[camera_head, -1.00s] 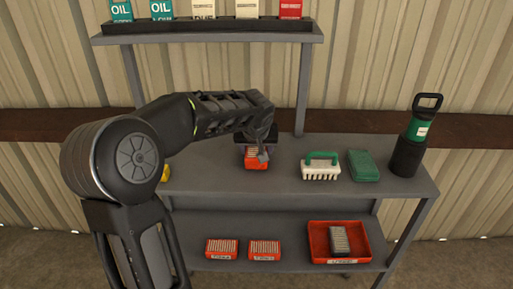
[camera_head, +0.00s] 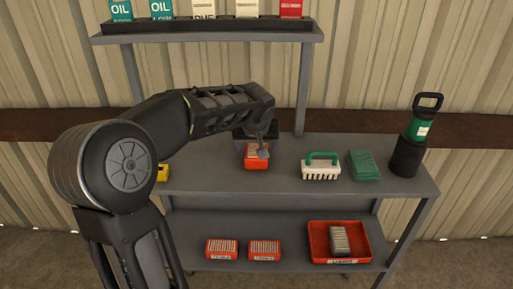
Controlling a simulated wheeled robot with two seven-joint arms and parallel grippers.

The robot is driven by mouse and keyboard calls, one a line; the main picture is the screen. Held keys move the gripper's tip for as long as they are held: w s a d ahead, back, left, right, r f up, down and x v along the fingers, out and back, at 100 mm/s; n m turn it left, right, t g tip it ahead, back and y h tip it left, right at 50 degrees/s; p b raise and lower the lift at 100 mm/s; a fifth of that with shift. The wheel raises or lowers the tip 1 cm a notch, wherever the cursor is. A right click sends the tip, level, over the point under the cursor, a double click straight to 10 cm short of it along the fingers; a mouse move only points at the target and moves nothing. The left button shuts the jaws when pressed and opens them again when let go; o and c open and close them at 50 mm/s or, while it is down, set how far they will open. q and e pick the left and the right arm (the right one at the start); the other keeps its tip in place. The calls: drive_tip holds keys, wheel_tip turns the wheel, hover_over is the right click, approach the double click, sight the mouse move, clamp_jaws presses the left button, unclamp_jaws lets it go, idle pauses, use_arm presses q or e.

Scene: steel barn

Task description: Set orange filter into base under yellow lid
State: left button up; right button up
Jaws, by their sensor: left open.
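An orange filter (camera_head: 256,163) with a pale pleated top sits on the bench's upper surface, at or in front of a dark box-like part (camera_head: 271,143) that may be the base. My arm covers much of that part, so I cannot tell whether the filter is inside it. My left gripper (camera_head: 262,151) is open, right over the filter's top; contact cannot be told. A yellow thing (camera_head: 162,173), perhaps the yellow lid, shows only partly beside my left arm's elbow. My right gripper is not in view.
On the grey bench (camera_head: 220,183) stand a green-handled brush (camera_head: 321,168), a green pad (camera_head: 363,165) and a black and green lantern-like tool (camera_head: 410,145). The lower shelf holds two orange filters (camera_head: 221,249) (camera_head: 264,250) and a red tray (camera_head: 372,250) with a grey filter. Oil cartons (camera_head: 161,10) stand above.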

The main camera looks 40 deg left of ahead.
use_arm(q)
drive_tip(key=v, duration=0.9)
drive_tip(key=shift+s+r+b, duration=0.15)
drive_tip(key=shift+r+b, duration=0.15)
drive_tip(key=shift+d, duration=0.1)
